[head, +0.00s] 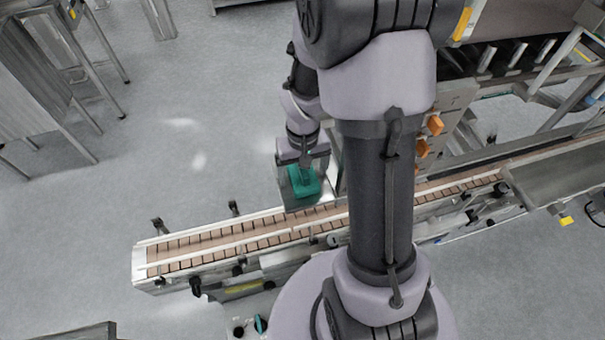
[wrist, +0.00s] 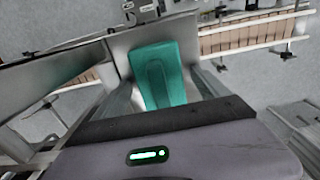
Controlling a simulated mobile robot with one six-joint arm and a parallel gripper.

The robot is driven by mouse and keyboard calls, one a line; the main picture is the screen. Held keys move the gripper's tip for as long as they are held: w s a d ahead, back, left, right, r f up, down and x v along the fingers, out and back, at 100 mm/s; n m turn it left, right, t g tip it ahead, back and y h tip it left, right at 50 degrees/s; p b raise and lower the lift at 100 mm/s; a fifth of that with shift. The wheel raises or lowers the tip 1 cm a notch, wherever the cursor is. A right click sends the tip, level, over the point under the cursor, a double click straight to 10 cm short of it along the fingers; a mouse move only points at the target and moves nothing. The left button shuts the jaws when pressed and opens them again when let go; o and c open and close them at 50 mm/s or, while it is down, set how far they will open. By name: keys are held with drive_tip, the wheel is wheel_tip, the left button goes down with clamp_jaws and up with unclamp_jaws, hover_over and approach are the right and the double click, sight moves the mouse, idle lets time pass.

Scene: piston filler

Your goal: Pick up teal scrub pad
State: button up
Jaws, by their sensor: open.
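The teal scrub pad (head: 304,181) lies on a small metal tray or plate (head: 289,197) beside the conveyor, below my gripper (head: 306,172) in the head view. In the wrist view the teal scrub pad (wrist: 164,72) fills the space just beyond my gripper (wrist: 168,95), tilted slightly. The gripper is open, with its fingers near the two sides of the pad. I cannot tell whether they touch it. The near end of the pad is partly hidden by the gripper body.
A conveyor (head: 190,245) with brown slats and metal rails runs across, behind my arm. Orange-knobbed machine panels (head: 436,124) stand right of the gripper. A metal table (head: 35,80) is at upper left. The grey floor at left is clear.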

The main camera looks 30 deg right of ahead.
drive_tip(key=shift+a, duration=0.1)
drive_tip(key=shift+s, duration=0.1)
drive_tip(key=c, duration=1.6)
wheel_tip(320, 180, up, 10)
drive_tip(key=shift+r+p, duration=0.1)
drive_tip(key=shift+p, duration=0.4)
drive_tip(key=shift+c, duration=0.2)
